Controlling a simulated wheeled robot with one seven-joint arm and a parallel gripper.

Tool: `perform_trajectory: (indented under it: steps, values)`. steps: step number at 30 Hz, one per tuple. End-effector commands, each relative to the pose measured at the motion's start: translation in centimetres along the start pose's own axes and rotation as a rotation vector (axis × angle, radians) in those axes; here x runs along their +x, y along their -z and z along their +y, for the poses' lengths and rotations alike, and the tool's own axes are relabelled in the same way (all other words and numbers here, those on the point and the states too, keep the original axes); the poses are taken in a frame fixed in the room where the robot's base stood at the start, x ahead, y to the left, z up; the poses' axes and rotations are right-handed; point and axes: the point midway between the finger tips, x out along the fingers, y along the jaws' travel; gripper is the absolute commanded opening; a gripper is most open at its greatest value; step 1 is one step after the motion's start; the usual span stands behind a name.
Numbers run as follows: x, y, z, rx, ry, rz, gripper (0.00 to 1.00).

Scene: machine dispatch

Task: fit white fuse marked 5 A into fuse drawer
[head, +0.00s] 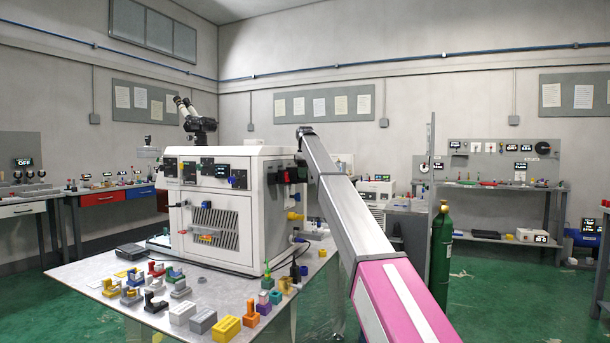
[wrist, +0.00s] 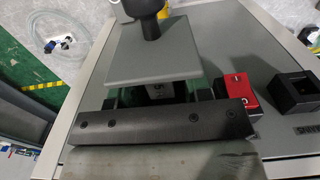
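My gripper (head: 302,131) is at the upper right edge of the white machine in the head view, small and partly hidden by my arm. In the wrist view, its dark bar crosses the lower middle, and the fingertips are not clearly seen. A small dark-shaded piece with a pale mark like a 5 (wrist: 158,91) shows just beyond the bar. It is mostly covered, so I cannot tell whether it is the white fuse or whether my gripper holds it. A grey plate (wrist: 145,58) with a black knob (wrist: 150,25) lies beyond it. I cannot make out the fuse drawer for sure.
A red block (wrist: 237,91) and an open black square holder (wrist: 293,94) are right of my gripper on the grey panel. The machine (head: 215,210) stands on a table (head: 120,285) crowded with coloured blocks in front. A green gas cylinder (head: 441,255) stands right of my arm.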

Motion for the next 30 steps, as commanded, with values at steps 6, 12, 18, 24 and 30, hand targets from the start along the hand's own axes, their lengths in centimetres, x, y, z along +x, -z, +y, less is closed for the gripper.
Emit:
perform_trajectory:
  steps: [6,12,18,24,30]
  values:
    - [0.0,0.0,0.0,0.000,0.000,0.000,0.52]
    - [0.0,0.0,0.0,0.000,0.000,0.000,0.52]
    - [-0.1,0.0,0.0,0.000,0.000,0.000,0.52]
    - [-1.1,0.0,0.0,0.000,0.000,0.000,0.52]
    - [-2.3,0.0,0.0,0.000,0.000,0.000,0.52]
